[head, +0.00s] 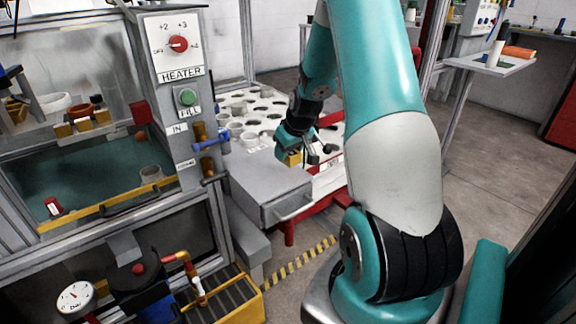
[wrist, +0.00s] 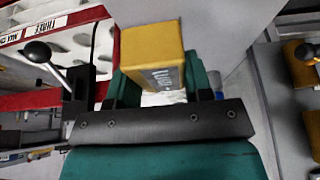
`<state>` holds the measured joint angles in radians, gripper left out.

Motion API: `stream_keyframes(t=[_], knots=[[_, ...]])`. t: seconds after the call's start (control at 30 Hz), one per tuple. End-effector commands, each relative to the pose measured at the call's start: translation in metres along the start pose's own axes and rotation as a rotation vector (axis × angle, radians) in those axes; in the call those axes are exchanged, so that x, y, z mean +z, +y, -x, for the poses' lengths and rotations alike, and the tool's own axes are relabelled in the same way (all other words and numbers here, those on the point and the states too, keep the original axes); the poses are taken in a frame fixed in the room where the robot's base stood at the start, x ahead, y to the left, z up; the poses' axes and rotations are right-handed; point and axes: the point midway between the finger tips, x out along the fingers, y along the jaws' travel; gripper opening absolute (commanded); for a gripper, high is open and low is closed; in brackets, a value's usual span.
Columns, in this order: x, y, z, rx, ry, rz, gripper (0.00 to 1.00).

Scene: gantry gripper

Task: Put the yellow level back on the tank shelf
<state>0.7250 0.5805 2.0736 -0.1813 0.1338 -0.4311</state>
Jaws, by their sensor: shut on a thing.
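The yellow level (wrist: 151,48) is a yellow block with pale lettering on one face. My gripper (wrist: 161,76) is shut on it, with a teal finger on either side in the wrist view. In the head view my gripper (head: 300,149) holds the level (head: 293,158) above the grey drawer box, to the right of the heater panel. The tank (head: 85,175) is at the left, with dark green water and a yellow front rim. A ledge with orange and yellow items (head: 82,125) is at its back; I cannot tell whether this is the tank shelf.
The heater column (head: 178,90) with knob, green button and blue-handled valve (head: 211,144) stands between tank and gripper. A white perforated rack (head: 250,110) with cups lies behind my gripper. The grey drawer box (head: 268,190) is below. A grey cup (head: 151,175) stands at the tank's right end.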

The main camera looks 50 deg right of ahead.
Motion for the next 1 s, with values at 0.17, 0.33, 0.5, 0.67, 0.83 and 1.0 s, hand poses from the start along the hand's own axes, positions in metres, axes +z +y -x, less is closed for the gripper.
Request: stream_keyframes(t=[0.17,0.33,0.5,0.67,0.83,1.0], knots=[[0.01,-0.001,-0.023,-0.002,-0.003,0.001,0.15],[0.016,-0.001,-0.039,-0.001,-0.001,0.002,0.15],[0.015,-0.001,-0.038,-0.001,0.0,0.002,0.15],[0.017,-0.001,-0.04,-0.001,0.0,0.002,0.53],[0.017,-0.001,-0.04,-0.001,-0.001,0.002,0.72],[0.016,-0.001,-0.039,-0.001,0.0,0.002,0.72]])
